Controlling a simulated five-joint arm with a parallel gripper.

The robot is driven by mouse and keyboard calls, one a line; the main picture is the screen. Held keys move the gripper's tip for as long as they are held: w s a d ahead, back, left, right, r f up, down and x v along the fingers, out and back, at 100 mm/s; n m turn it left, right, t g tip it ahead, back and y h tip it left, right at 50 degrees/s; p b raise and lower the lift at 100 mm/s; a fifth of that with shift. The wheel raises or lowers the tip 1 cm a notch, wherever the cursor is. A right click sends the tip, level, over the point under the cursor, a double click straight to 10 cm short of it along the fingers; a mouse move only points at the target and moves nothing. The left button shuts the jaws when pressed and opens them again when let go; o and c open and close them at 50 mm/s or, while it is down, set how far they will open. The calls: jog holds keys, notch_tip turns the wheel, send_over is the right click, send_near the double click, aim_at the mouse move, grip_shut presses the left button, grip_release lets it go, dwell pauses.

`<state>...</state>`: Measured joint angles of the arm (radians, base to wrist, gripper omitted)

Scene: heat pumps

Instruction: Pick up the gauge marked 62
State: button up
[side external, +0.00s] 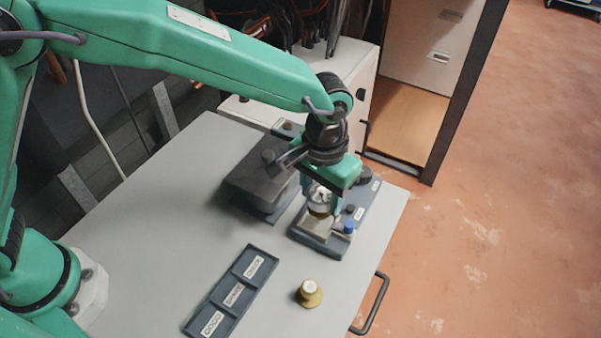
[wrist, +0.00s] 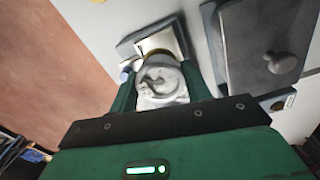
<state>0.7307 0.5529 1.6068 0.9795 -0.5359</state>
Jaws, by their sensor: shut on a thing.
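A small round gauge with a pale face and a brass-coloured base (wrist: 160,82) is between the fingers of my gripper in the wrist view. My gripper (side external: 322,200) is shut on this gauge, above the front end of a dark grey block with a metal plate (side external: 318,228). I cannot read a number on the held gauge, and I cannot tell whether it touches the plate. A second brass gauge (side external: 309,293) stands upright on the table near its front right edge; its mark is too small to read.
A dark tray with three labelled compartments (side external: 234,291) lies empty on the grey table (side external: 150,225). A dark box with a knob (side external: 262,180) stands left of the gripper; it also shows in the wrist view (wrist: 268,50). A blue knob (side external: 349,227) is on the block. The table's left part is clear.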

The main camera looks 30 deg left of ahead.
jog(key=s+d+r, duration=0.3)
jog(key=s+r, duration=0.3)
jog(key=s, duration=0.5)
jog(key=shift+d+r, duration=0.25)
jog(key=shift+r, duration=0.15)
